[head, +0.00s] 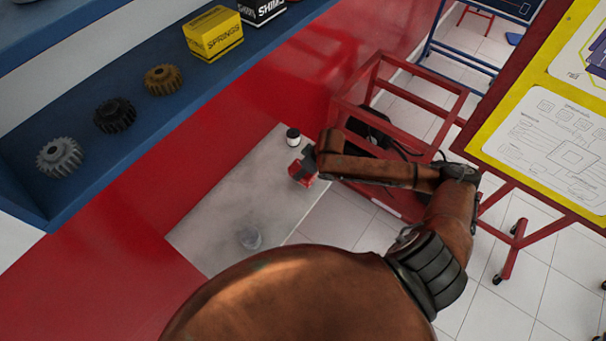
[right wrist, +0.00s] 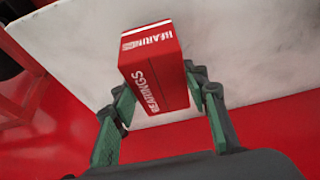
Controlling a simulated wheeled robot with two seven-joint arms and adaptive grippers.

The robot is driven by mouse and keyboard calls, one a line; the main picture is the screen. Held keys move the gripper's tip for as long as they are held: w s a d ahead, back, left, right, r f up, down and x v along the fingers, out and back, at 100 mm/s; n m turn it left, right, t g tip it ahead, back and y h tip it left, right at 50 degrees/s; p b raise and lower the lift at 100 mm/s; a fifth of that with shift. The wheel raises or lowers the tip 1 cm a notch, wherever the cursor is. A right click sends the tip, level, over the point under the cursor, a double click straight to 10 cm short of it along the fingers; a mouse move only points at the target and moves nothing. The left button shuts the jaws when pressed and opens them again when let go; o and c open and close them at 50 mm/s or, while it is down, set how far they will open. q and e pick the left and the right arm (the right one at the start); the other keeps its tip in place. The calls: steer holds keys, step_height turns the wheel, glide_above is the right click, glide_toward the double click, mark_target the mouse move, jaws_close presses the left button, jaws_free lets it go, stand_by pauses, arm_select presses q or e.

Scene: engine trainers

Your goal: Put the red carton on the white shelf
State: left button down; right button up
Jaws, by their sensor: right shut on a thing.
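The red carton (head: 301,174), lettered BEARINGS, is in my right gripper (head: 307,162) over the right edge area of the white shelf (head: 222,222). In the right wrist view the carton (right wrist: 158,75) sits tilted between the two green-padded fingers of the gripper (right wrist: 160,95), which are shut on it. The white shelf (right wrist: 250,45) spreads behind and beyond the carton. I cannot tell whether the carton touches the shelf. My left gripper is not in view.
A small black-and-white jar (head: 293,136) stands at the shelf's far end, close to the carton. The shelf's middle is clear. A red frame stand (head: 405,95) is right of it. A blue shelf (head: 140,140) holds gears and boxes.

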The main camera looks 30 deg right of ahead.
steer(key=shift+w+f, duration=0.1)
steer(key=shift+f, duration=1.45)
steer(key=shift+f+p, duration=0.15)
steer(key=shift+p, duration=0.15)
steer(key=o, duration=1.5)
steer(key=shift+c, duration=0.2)
steer(key=v, duration=1.2)
